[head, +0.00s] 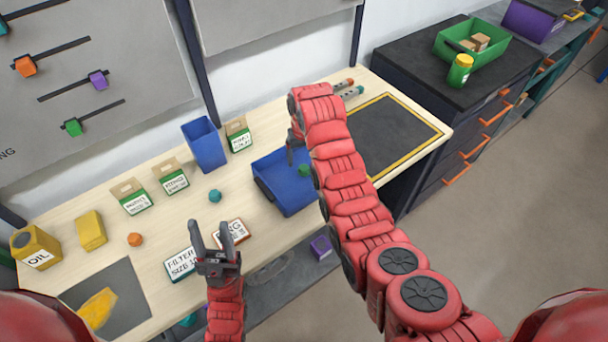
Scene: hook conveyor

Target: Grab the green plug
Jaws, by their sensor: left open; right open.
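A small green plug (304,170) shows inside the blue bin (287,197), against my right arm, which hides part of the bin. My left gripper (210,226) is open and empty over the front of the table, by two labelled boxes. A teal plug (215,196) and an orange plug (135,239) lie on the table to the left.
A tall blue bin (205,144) and several green-labelled boxes (171,176) stand along the back. A yellow oil can (36,247) is at far left. A yellow-edged dark mat (392,137) lies at right. A wall panel (90,80) carries coloured sliders.

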